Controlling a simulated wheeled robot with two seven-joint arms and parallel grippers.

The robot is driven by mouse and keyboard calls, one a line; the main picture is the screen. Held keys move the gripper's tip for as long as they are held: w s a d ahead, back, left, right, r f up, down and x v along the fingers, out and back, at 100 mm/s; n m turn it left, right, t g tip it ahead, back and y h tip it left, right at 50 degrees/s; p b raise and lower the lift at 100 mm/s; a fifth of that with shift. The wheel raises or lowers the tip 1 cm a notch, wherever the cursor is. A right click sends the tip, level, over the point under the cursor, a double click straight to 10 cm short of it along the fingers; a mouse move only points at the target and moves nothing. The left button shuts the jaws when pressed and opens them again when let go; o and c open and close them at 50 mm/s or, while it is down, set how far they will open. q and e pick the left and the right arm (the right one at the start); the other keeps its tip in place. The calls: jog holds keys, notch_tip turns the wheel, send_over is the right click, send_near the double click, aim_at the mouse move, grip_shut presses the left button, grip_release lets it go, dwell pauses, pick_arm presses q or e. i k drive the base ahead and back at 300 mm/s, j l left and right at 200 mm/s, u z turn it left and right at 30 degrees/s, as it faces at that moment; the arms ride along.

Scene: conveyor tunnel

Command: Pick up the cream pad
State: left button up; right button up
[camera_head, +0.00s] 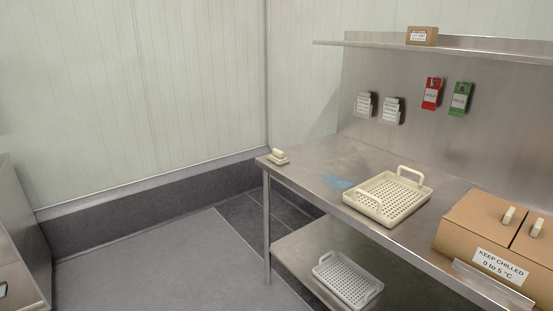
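A small cream pad (278,157) with a raised block-like grip on top lies at the far left corner of the steel table (325,164). It lies flat, close to the table's edge, with nothing touching it from above. Neither of my grippers shows in the head view, so I cannot see their position or whether they hold anything.
A cream perforated tray (407,218) with two handles stands on the table, beside a blue patch (337,182). A brown box (482,228) labelled "KEEP CHILLED" stands at right. A white perforated tray (346,281) sits on the lower shelf. An upper shelf (475,49) overhangs the back.

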aim_at(278, 157)
jog(key=i+j+z, duration=0.1)
jog(key=z, duration=0.3)
jog(key=i+j+z, duration=0.1)
jog(key=z, duration=0.3)
jog(key=i+j+z, duration=0.15)
jog(key=z, duration=0.2)
jog(key=j+z, duration=0.2)
jog(key=z, duration=0.2)
